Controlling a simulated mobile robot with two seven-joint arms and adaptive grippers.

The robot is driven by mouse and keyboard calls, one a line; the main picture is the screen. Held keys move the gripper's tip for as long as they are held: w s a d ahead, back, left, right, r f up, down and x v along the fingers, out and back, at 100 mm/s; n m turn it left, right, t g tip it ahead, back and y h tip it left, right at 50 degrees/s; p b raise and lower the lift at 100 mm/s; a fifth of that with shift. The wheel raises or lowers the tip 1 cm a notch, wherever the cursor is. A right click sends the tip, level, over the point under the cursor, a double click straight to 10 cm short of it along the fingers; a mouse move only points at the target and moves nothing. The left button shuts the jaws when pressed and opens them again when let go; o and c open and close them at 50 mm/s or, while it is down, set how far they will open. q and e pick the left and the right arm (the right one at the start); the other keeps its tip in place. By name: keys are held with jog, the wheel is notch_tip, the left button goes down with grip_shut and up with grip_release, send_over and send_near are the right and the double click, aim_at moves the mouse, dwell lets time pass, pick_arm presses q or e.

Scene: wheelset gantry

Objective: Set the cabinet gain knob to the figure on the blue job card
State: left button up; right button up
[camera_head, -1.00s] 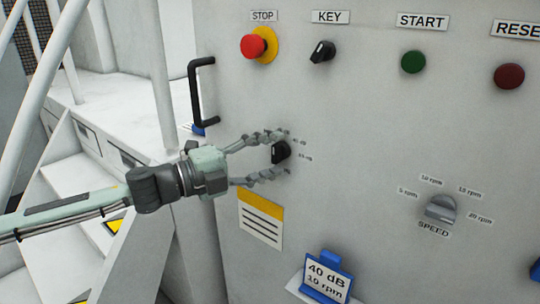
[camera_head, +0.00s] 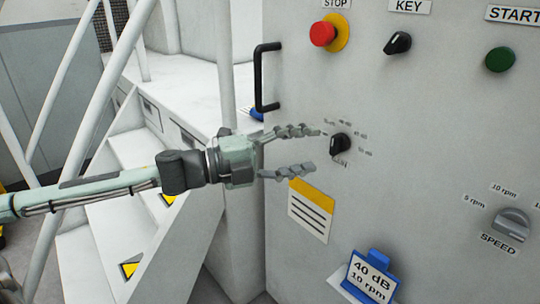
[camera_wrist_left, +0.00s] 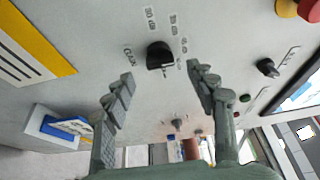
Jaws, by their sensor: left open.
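The black gain knob (camera_head: 341,146) sits on the grey cabinet face with small dB labels around it, too small to read surely. It also shows in the left wrist view (camera_wrist_left: 160,55); I cannot tell which label it points at. My left gripper (camera_head: 315,150) is open and empty, its fingertips just left of the knob in the head view and apart from it. In the left wrist view the fingers (camera_wrist_left: 161,72) stand on either side below the knob. The blue job card holder (camera_head: 373,278) at the bottom carries a white card reading 40 dB, 10 rpm. My right gripper is not in view.
A red stop button (camera_head: 323,34), key switch (camera_head: 397,43) and green start button (camera_head: 499,59) sit above. A grey speed knob (camera_head: 512,223) is at right. A black handle (camera_head: 261,78) juts out left of the gain knob. A yellow-topped notice (camera_head: 311,208) is below.

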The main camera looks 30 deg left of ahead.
pick_arm(q)
jog(key=v, duration=0.6)
jog(key=shift+s+a, duration=0.2)
dwell(0.5)
